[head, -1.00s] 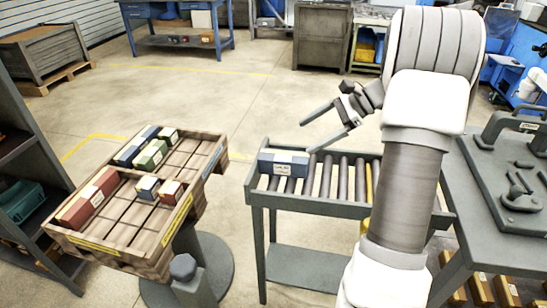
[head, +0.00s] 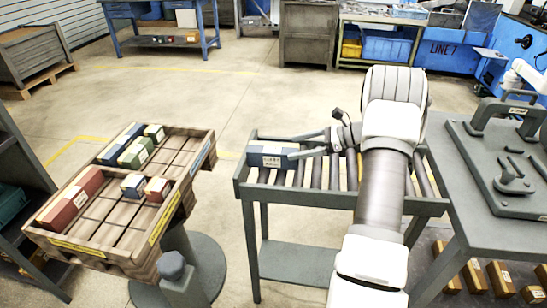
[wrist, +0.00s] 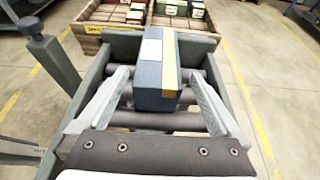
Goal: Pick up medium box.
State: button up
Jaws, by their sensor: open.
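A blue box (head: 268,156) with a white label lies on the roller conveyor (head: 310,203), near its left end. In the wrist view the same blue box (wrist: 150,85) shows a yellow stripe and sits on dark rollers. My gripper (head: 303,146) reaches in from the right at the box's right end. In the wrist view my gripper (wrist: 158,98) is open, with one finger on each side of the box's near end. Gaps show between the fingers and the box. Which box is the medium one cannot be told for sure.
A wooden tray (head: 120,222) on a round stand holds several red, blue and green boxes at left. The conveyor's raised side rails (wrist: 230,100) flank the fingers. A grey table (head: 470,170) with clamp-like parts stands at right. The floor behind is open.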

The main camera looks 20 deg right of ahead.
aim_at(273, 150)
jog(key=b+x, duration=0.1)
jog(key=x, duration=0.7)
jog(key=shift+a+r, duration=0.15)
jog(key=shift+a, duration=0.1)
jog(key=shift+r, duration=0.1)
grip_shut()
